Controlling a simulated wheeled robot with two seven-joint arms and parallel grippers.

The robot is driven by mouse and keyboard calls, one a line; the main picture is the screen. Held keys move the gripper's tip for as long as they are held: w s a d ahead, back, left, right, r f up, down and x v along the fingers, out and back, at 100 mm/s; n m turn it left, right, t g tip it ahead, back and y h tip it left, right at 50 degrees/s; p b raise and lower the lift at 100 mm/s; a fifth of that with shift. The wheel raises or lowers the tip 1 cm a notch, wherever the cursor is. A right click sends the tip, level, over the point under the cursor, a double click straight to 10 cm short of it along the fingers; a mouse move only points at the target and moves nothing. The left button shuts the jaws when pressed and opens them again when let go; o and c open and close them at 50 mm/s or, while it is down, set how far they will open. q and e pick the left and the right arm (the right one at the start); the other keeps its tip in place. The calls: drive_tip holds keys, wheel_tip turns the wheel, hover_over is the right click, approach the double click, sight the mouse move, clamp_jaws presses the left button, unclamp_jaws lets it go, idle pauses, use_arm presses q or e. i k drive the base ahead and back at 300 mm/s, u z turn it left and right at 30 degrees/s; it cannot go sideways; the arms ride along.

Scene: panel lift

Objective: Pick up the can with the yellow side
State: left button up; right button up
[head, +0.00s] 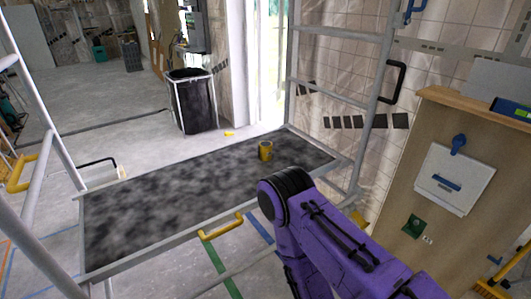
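A small can (265,150) with a yellow side stands upright on the dark speckled platform (150,216) of a scaffold, toward its right end. My purple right arm comes in from the bottom right. Its black-banded joint is in front of the platform's near edge, lower than the can in the picture and apart from it. My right gripper is not visible; neither is my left arm or gripper. Nothing is seen touching the can except the platform.
A ladder-like metal frame (344,94) rises at the platform's right end, and another frame stands at the left. A yellow handle (221,227) is on the near edge. A wooden cabinet (451,112) stands at right, a black bin (194,101) behind. The platform around the can is clear.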

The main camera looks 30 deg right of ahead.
sight(266, 147)
drive_tip(key=u, duration=0.05)
drive_tip(key=k, duration=0.45)
drive_tip(key=z, duration=1.1)
drive_tip(key=i, duration=0.8)
drive_tip(key=z, duration=0.35)
drive_tip(key=i, duration=0.95)
drive_tip(key=u, duration=0.25)
